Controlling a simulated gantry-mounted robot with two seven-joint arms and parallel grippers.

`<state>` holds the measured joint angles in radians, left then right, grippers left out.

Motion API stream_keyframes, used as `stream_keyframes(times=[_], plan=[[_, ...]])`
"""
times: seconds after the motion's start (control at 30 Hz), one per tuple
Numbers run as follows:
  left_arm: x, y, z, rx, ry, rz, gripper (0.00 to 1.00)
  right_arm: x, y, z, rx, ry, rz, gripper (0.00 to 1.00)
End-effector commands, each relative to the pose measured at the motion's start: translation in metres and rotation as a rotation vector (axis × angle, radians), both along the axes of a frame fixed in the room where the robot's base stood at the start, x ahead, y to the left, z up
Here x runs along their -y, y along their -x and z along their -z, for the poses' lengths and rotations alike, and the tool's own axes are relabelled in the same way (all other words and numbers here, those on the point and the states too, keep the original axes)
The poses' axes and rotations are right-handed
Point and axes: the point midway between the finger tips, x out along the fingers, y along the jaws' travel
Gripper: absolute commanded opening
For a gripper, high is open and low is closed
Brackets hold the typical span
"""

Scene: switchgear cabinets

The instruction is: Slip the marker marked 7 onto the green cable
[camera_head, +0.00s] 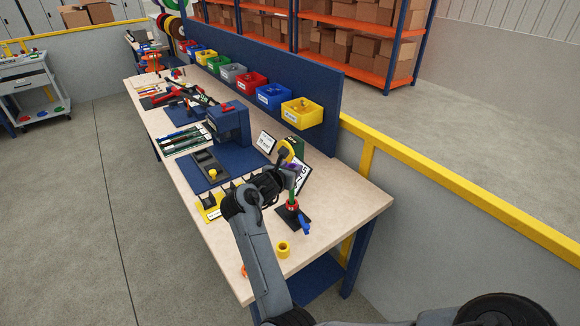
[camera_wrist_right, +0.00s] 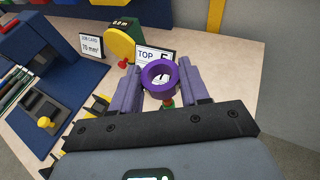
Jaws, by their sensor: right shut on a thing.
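My right gripper (camera_head: 280,179) is above the near right part of the bench. In the right wrist view its two fingers (camera_wrist_right: 160,76) are shut on a purple ring-shaped marker (camera_wrist_right: 147,81), whose open hole faces the camera. I see no number on it. The green cable (camera_head: 293,186) stands upright in a dark base with a red band low on it, close beside the gripper. In the wrist view a little green and red (camera_wrist_right: 168,103) shows just below the ring. I cannot tell whether the ring is around the cable or in front of it. My left gripper is not in view.
A yellow ring (camera_head: 283,249) and a blue piece (camera_head: 304,225) are near the front right of the bench (camera_head: 330,230). A white card (camera_head: 303,176) stands behind the cable. A blue press (camera_head: 229,122) and a row of bins (camera_head: 271,96) are farther left.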

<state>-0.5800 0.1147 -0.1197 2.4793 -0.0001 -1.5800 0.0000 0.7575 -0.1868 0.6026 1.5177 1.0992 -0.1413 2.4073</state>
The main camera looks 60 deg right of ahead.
Motion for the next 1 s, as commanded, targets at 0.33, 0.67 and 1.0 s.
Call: stream_keyframes(times=[0.33,0.67,1.0], plan=[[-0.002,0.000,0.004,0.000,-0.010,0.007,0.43,0.000,0.000,0.018,-0.001,0.000,0.000,0.17],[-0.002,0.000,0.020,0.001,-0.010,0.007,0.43,0.000,0.000,0.035,0.001,0.000,0.000,0.17],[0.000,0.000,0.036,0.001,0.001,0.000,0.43,0.000,0.000,0.050,0.000,0.000,0.000,0.17]])
